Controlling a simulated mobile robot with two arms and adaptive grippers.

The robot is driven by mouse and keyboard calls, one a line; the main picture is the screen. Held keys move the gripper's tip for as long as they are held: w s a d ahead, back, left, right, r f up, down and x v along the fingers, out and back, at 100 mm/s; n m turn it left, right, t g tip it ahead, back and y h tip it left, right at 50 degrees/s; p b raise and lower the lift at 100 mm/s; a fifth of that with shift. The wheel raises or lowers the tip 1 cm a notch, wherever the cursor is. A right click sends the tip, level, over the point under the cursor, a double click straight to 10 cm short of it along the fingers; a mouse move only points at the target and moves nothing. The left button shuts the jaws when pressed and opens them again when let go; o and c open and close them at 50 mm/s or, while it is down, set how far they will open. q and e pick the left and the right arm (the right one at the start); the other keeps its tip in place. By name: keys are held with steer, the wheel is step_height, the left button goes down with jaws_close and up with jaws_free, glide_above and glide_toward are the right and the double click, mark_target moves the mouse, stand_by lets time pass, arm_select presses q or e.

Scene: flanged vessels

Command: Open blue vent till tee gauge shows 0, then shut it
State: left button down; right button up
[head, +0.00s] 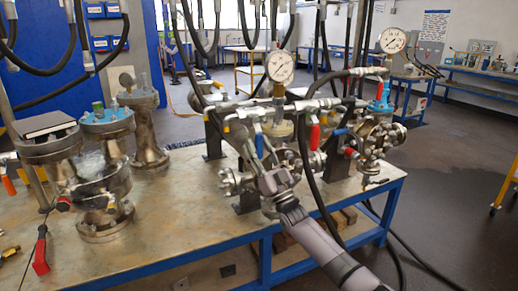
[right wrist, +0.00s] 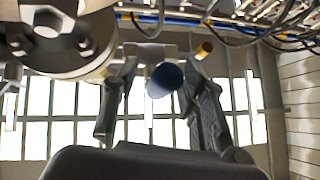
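A blue vent handle (head: 259,146) sits on the piping of the middle vessel, just above my right gripper (head: 265,168). In the right wrist view the blue end (right wrist: 165,80) shows between the two fingers of my right gripper (right wrist: 160,112). The fingers are apart, with visible gaps on both sides of the blue end. A round white gauge (head: 281,67) stands above the middle vessel, and another gauge (head: 392,40) stands above the right vessel. Their needles are too small to read surely. I cannot tell which is the tee gauge. My left gripper is not in view.
Black hoses hang around the vessels. Flanged vessels (head: 104,185) stand on the left of the blue-edged bench (head: 175,235). A red-handled tool (head: 41,256) is at front left.

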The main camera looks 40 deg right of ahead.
steer(key=shift+y, duration=0.3)
steer(key=v, duration=1.2)
steer(key=shift+f, duration=0.1)
